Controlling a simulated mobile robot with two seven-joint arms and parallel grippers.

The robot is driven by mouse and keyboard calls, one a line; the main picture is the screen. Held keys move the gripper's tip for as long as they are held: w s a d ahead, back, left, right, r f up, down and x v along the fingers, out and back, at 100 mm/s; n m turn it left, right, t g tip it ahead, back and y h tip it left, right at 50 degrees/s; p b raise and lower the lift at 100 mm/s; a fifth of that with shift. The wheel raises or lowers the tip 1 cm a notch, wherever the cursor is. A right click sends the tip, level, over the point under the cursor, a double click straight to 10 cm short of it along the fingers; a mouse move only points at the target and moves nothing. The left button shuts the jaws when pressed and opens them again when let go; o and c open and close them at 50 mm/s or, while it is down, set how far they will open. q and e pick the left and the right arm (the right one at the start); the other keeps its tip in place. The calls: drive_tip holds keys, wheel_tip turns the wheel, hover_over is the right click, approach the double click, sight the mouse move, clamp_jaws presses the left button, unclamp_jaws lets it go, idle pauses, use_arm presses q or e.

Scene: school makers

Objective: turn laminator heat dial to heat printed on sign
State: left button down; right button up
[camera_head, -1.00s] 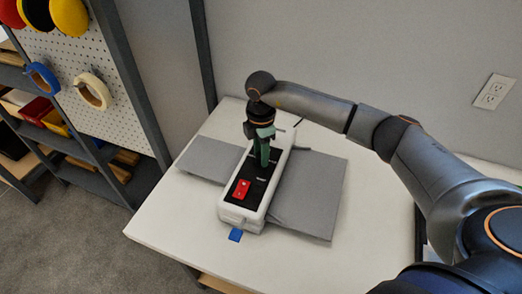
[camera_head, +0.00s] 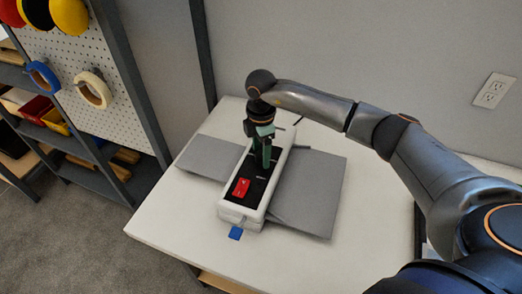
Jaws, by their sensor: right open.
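The laminator (camera_head: 231,211) is a long white body with a black top panel, standing on the white table. A red switch (camera_head: 240,187) sits near the front end of its panel. My right gripper (camera_head: 265,166) points down over the middle of the panel, its green fingers at or just above the surface. It is open. The heat dial is not clearly seen; the gripper covers that part of the panel. No sign with a printed heat can be made out. My left gripper is not in view.
Grey trays (camera_head: 308,195) spread from both sides of the laminator. A blue tab (camera_head: 235,233) sticks out at its front end. The white table (camera_head: 170,232) is clear at the front. A pegboard (camera_head: 110,90) with tape rolls and shelves stands at the left.

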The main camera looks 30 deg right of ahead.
sight(261, 154)
wheel_tip(261, 154, up, 12)
drive_tip(key=b, duration=0.1)
drive_tip(key=shift+r, duration=0.25)
idle(0.7)
